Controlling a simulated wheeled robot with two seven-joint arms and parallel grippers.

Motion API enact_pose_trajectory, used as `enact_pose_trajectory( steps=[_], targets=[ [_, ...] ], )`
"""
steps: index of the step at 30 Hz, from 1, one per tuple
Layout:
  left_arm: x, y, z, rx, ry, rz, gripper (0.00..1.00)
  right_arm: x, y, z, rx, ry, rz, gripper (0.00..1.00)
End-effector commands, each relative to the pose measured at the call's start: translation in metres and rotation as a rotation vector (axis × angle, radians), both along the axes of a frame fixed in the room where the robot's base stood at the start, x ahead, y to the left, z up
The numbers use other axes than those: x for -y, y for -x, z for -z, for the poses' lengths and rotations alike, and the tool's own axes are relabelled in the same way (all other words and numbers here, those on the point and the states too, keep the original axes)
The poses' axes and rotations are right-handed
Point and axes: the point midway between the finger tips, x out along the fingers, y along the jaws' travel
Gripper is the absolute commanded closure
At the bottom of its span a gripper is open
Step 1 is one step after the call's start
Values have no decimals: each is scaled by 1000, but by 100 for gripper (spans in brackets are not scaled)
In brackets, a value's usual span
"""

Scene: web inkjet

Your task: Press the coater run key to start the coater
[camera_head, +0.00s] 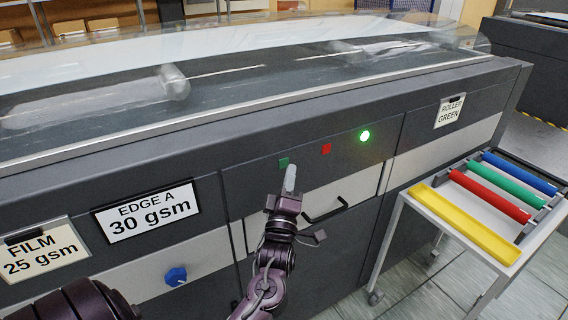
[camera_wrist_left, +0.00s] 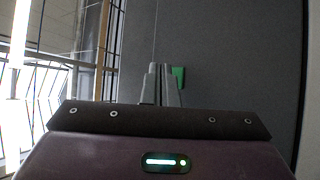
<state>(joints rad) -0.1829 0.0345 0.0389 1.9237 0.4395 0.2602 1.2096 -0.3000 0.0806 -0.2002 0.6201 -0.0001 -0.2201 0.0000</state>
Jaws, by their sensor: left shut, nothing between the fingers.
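The coater is a long dark grey machine with a clear cover. On its front panel sit a green key (camera_head: 283,162) and a red key (camera_head: 326,149), with a lit green lamp (camera_head: 364,136) to their right. My left gripper (camera_head: 290,170) is shut and empty, its fingertips just below and right of the green key in the head view. In the left wrist view the shut fingers (camera_wrist_left: 161,72) point at the grey panel, and the green key (camera_wrist_left: 179,76) shows just right of them. I cannot tell whether the fingertips touch the panel. My right gripper is not in view.
A black handle (camera_head: 325,212) and a blue knob (camera_head: 176,276) are lower on the front. Cards read "EDGE A 30 gsm" (camera_head: 147,211), "FILM 25 gsm" (camera_head: 40,253) and "ROLLER GREEN" (camera_head: 450,111).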

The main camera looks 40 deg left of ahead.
Motion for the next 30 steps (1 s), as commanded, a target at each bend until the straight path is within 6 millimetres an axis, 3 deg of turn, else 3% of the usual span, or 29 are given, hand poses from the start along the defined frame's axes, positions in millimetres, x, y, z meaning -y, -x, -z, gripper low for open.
enact_pose_trajectory(
  steps=[13, 30],
  targets=[
    [39, 16, 0, -1, 2, -1, 100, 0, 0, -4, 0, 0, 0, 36],
    [42, 18, 0, -1, 1, 0, 100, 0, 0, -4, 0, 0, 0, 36]
  ],
)
